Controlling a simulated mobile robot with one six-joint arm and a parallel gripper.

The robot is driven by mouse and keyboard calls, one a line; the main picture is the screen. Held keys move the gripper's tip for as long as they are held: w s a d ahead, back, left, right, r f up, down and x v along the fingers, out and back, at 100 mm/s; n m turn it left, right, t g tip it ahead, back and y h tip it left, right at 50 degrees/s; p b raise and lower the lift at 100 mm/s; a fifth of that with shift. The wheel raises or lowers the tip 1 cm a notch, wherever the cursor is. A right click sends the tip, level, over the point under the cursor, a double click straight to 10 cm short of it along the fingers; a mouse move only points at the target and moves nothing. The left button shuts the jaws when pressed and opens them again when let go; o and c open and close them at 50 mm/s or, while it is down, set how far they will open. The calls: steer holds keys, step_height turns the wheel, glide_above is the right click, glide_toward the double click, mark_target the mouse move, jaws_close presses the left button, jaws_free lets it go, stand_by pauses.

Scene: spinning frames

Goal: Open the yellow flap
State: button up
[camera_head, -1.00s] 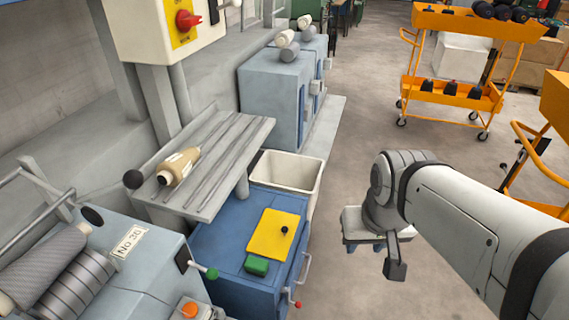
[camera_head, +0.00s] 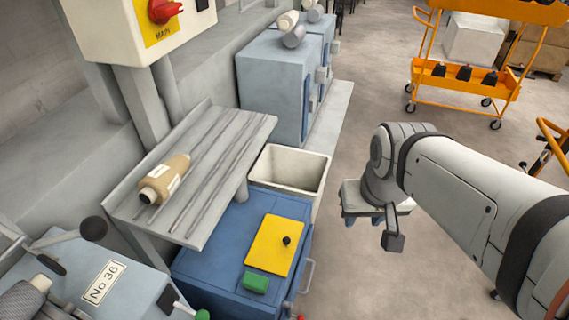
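The yellow flap (camera_head: 270,246) lies flat and closed on top of a blue cabinet (camera_head: 222,242). A green block (camera_head: 256,283) sits at the flap's front edge. My gripper (camera_head: 363,219) hangs at the end of my arm, to the right of the cabinet and over open floor. It is apart from the flap and the knob. Its short fingers point down, and the gap between them is too small to judge.
A grey slatted shelf (camera_head: 235,160) with a tan bottle (camera_head: 165,179) overhangs the cabinet's left side. A white bin (camera_head: 290,170) stands behind the cabinet. The cabinet has a side handle (camera_head: 307,276). An orange cart (camera_head: 465,92) stands at the back right. The floor around my gripper is clear.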

steer(key=shift+o, duration=0.7)
steer(key=shift+w+a+f, duration=0.1)
steer(key=shift+w+a, duration=0.05)
steer(key=shift+a, duration=0.05)
steer(key=m+g+b, duration=0.3)
steer(key=m+b, duration=0.1)
steer(key=m, duration=0.2)
glide_above(287, 239)
steer(key=f, duration=3)
steer(key=shift+w, duration=0.3)
steer(key=shift+f, duration=0.35)
step_height(287, 239, down, 8)
steer(key=shift+r, duration=0.15)
